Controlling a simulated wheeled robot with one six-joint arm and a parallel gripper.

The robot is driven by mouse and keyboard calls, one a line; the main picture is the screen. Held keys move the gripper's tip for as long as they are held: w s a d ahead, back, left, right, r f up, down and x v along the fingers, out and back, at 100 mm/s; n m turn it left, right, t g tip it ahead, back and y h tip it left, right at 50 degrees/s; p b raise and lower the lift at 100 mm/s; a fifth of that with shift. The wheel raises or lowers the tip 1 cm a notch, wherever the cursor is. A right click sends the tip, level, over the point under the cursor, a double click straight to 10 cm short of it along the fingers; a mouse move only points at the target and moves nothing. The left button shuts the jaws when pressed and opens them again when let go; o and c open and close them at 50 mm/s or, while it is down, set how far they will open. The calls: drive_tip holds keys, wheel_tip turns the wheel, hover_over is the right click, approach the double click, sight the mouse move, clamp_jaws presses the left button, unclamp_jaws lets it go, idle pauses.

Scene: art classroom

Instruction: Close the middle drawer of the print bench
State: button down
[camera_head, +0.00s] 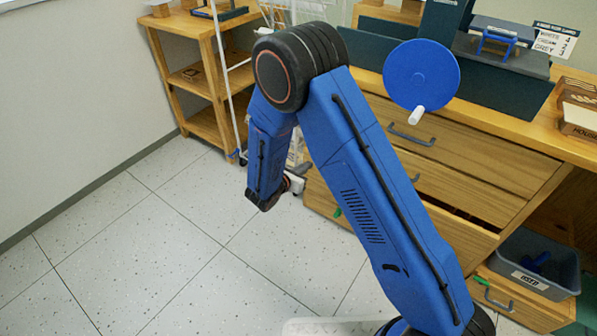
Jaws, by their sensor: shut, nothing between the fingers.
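The print bench (560,142) stands at the right, with wooden drawer fronts facing the open floor. The upper drawer (480,150) has a grey bar handle (411,135) and looks closed. Below it is another wooden front (475,198), largely behind my arm. A dark gap (455,211) shows under that front, above a lower front that stands out toward the floor, so a drawer there looks partly open. I cannot tell for sure which level it is. My gripper (297,184) is small in view, shut and empty, near the left end of the drawer fronts. Contact is unclear.
A blue wheel with a white knob (421,75) overhangs the bench front. A grey bin (540,262) stands at lower right, above another drawer front with a handle (497,299). A wooden shelf (205,75) stands at the back left. The tiled floor at left is clear.

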drive_tip(key=shift+w+d, duration=0.65)
drive_tip(key=shift+w, duration=0.2)
drive_tip(key=shift+w+d, duration=0.65)
drive_tip(key=shift+w, duration=0.2)
drive_tip(key=shift+w+d, duration=0.1)
drive_tip(key=w+d, duration=0.2)
drive_tip(key=w, duration=0.1)
drive_tip(key=shift+w+d, duration=0.1)
drive_tip(key=shift+d, duration=0.1)
drive_tip(key=shift+w, duration=0.2)
drive_tip(key=shift+r, duration=0.1)
